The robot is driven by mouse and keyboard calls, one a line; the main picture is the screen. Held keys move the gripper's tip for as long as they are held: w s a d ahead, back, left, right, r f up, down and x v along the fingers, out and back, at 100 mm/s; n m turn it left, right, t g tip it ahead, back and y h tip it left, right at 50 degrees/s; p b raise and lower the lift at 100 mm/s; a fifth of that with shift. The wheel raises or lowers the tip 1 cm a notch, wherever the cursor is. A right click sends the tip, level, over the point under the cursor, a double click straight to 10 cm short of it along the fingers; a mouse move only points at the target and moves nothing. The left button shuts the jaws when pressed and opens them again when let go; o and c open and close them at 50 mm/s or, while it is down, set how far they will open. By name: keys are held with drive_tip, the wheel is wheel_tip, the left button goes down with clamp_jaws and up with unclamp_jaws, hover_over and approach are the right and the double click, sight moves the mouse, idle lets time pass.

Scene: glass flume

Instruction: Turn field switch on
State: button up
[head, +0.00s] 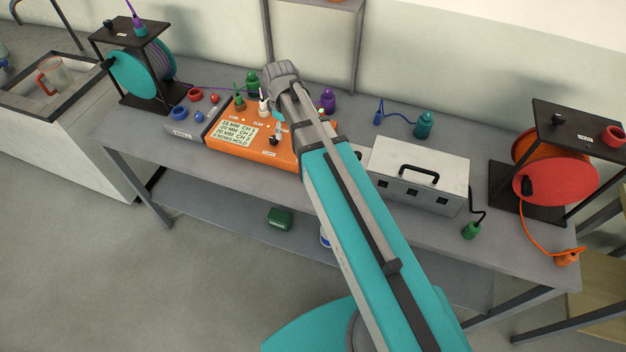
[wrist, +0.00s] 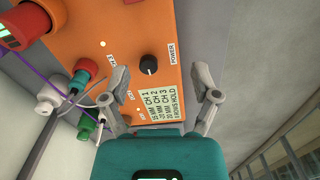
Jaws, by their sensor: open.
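An orange control box (head: 245,145) sits on the grey bench, left of my arm in the head view. Its face fills the wrist view's upper middle (wrist: 125,62). A black round knob (wrist: 148,65) labelled POWER stands on that face. A pale printed card (wrist: 160,104) listing channels lies on the face near the fingers. No label reading "field" is legible, so I cannot tell which control is the field switch. My gripper (wrist: 162,92) is open and empty, its fingers apart on either side of the card, with the knob beyond. In the head view my arm partly hides the box.
A grey instrument case (head: 420,172) with a black handle stands right of my arm. A teal cable reel (head: 143,72) stands left and a red one (head: 555,178) right. Loose plugs and cables lie around the box. A purple cable (wrist: 40,70) crosses its left part.

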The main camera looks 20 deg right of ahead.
drive_tip(key=shift+s+d+f+m+b, duration=0.8)
drive_tip(key=shift+s+f+m+b, duration=0.7)
drive_tip(key=shift+s, duration=0.65)
drive_tip(key=shift+s+d+f+m+b, duration=0.8)
drive_tip(key=shift+s+f+m+b, duration=0.65)
drive_tip(key=shift+s, duration=0.75)
drive_tip(key=shift+s+d+f+m+b, duration=0.8)
drive_tip(key=shift+s+f+m+b, duration=0.45)
drive_tip(key=shift+s+f+m, duration=0.65)
